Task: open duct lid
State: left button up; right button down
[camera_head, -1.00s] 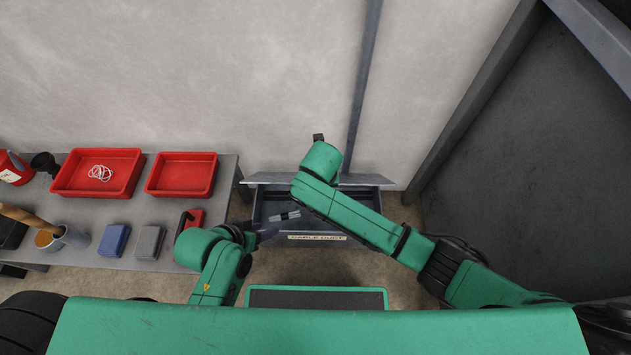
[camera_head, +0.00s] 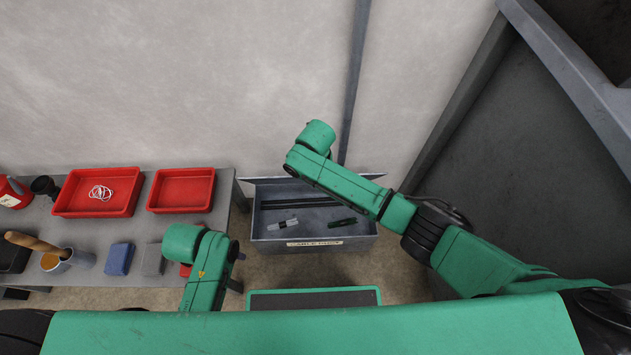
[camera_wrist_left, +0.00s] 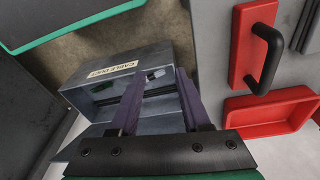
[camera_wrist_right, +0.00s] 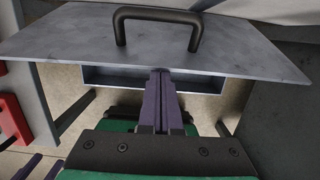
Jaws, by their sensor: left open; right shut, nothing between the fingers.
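The cable duct (camera_head: 272,245) is a grey box with a "CABLE DUCT" label on its front, and its inside is exposed. Its grey lid (camera_head: 262,182) stands raised along the back edge, partly hidden by my right arm. In the right wrist view the lid (camera_wrist_right: 70,38) shows as a broad plate with a black handle (camera_wrist_right: 160,16). My right gripper (camera_wrist_right: 160,72) is shut and empty, its tips overlapping the lid's lower edge in that view; contact is unclear. My left gripper (camera_wrist_left: 158,76) is open and empty, with the duct (camera_wrist_left: 150,125) beyond its fingers.
Inside the duct lie a pale grey piece (camera_head: 282,224), a dark green piece (camera_head: 342,223) and dark bars. A bench (camera_head: 222,215) at left holds two red trays (camera_head: 182,190), blocks and a mug. A dark grey panel (camera_head: 510,160) stands at right.

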jog(key=w, duration=0.1)
jog(key=w+r, duration=0.1)
jog(key=w, duration=0.1)
jog(key=shift+w+r+b, duration=0.15)
jog(key=shift+w+b, duration=0.15)
jog(key=shift+b, duration=0.05)
jog(key=shift+w+r, duration=0.2)
jog(key=shift+w, duration=0.4)
pick_arm(q)
jog(key=shift+w+d+r+b, duration=0.1)
jog(key=shift+w+r+b, duration=0.05)
jog(key=shift+r, duration=0.6)
jog(key=shift+w+r+b, duration=0.1)
jog(key=shift+r+b, duration=0.05)
jog(key=shift+r, duration=0.6)
pick_arm(e)
jog(key=shift+w+r, duration=0.15)
jog(key=shift+w, duration=0.15)
jog(key=shift+r, duration=0.1)
pick_arm(q)
notch_tip(320, 180, down, 13)
jog(key=s+a+p, duration=0.2)
jog(key=p, duration=0.3)
jog(key=shift+a+f+y, duration=0.15)
jog(key=shift+y, duration=0.15)
pick_arm(e)
notch_tip(320, 180, up, 14)
jog(key=s, duration=0.2)
